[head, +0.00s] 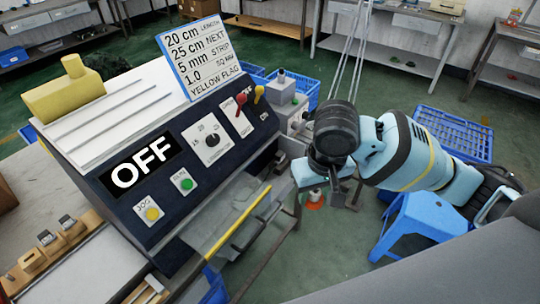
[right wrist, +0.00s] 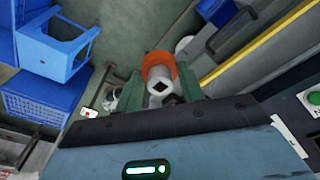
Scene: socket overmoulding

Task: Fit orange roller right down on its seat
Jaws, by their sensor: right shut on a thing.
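The orange roller (head: 315,201) hangs between the fingers of my right gripper (head: 331,194) in the head view, to the right of the machine's front corner. In the right wrist view the orange roller (right wrist: 160,62) has an orange rim and a pale grey core with a dark square hole. The green fingers of my right gripper (right wrist: 158,92) are shut on it from both sides. I cannot pick out its seat for certain; grey fittings (head: 298,122) stand on the machine's right end. My left gripper is not in view.
The machine (head: 190,135) has a dark panel reading OFF, with knobs and buttons. A yellow-edged tray (head: 235,215) juts from its front. A blue stool (head: 420,222) and a blue crate (head: 455,135) stand on the green floor at the right.

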